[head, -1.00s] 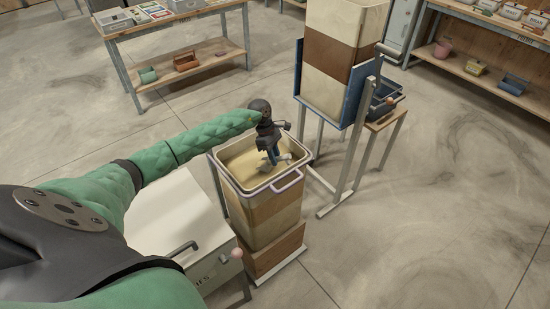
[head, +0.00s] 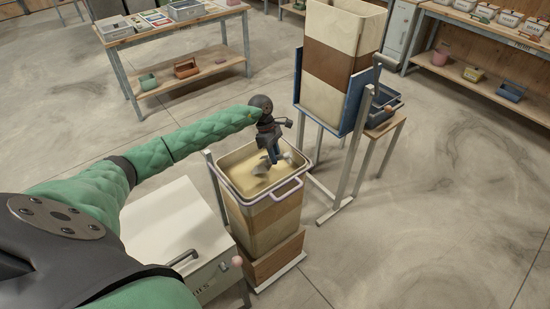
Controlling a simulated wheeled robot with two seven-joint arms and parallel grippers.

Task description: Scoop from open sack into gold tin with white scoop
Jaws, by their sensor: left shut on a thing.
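My right gripper is out of view.
A tall banded hopper (head: 328,85) on a blue stand (head: 355,102) is close behind the sack. A white cabinet (head: 175,232) stands left of it. A workbench (head: 160,30) and shelving (head: 490,25) line the back. The floor at right is clear.

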